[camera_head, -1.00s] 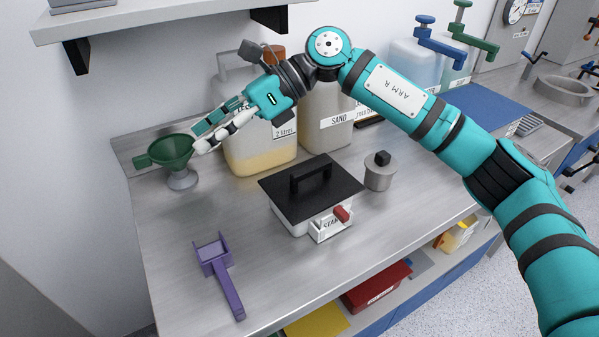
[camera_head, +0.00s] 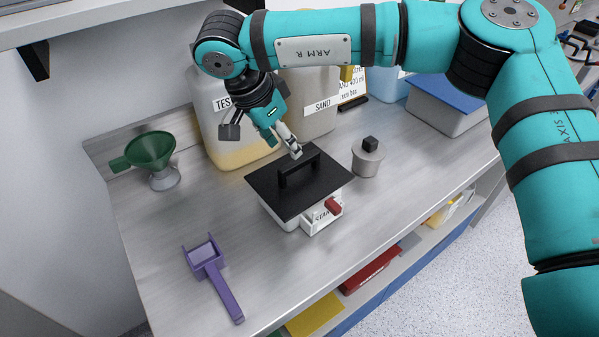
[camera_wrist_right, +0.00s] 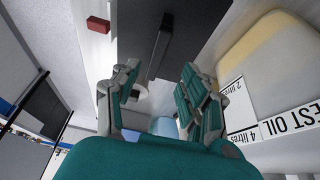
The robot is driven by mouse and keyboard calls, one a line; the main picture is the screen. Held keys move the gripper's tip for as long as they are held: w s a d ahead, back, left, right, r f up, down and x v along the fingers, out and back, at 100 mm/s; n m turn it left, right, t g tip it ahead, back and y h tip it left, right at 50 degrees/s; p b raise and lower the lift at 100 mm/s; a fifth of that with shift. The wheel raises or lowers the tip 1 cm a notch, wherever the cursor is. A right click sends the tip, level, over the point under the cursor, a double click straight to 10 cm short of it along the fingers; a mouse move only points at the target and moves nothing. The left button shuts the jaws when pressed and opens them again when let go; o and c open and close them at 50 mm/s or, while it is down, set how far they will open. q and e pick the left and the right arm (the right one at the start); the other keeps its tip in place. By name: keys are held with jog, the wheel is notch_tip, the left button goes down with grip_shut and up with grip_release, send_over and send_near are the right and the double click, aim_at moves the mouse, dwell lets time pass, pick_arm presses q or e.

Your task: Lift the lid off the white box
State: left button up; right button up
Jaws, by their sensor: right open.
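The white box (camera_head: 284,219) stands on the steel bench with a flat black lid (camera_head: 262,186) on top. The lid has a raised black bar handle (camera_head: 299,169). A red switch (camera_head: 333,206) sits on a small labelled unit at the box's front. My right gripper (camera_head: 286,147) points down just behind the handle, close to it; I cannot tell whether it touches. In the right wrist view my fingers (camera_wrist_right: 158,88) are open, with the black handle (camera_wrist_right: 160,46) ahead between them and the red switch (camera_wrist_right: 98,24) beyond. My left gripper is out of view.
A test oil container (camera_head: 226,140) and a sand container (camera_head: 318,118) stand close behind the box. A small grey pot (camera_head: 367,161) is to its right. A green funnel (camera_head: 150,150) and a purple scoop (camera_head: 212,270) are to the left. Bench between scoop and box is clear.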

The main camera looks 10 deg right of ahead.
aim_at(297, 161)
jog(key=shift+x, duration=1.2)
jog(key=shift+d+f+p, duration=0.1)
jog(key=shift+f+p, duration=0.2)
jog(key=shift+p, duration=0.1)
jog(key=p+x, duration=0.1)
jog(key=x, duration=0.2)
jog(key=shift+s+d+f, duration=0.1)
jog(key=shift+d+f, duration=0.3)
jog(key=shift+f, duration=0.35)
grip_shut()
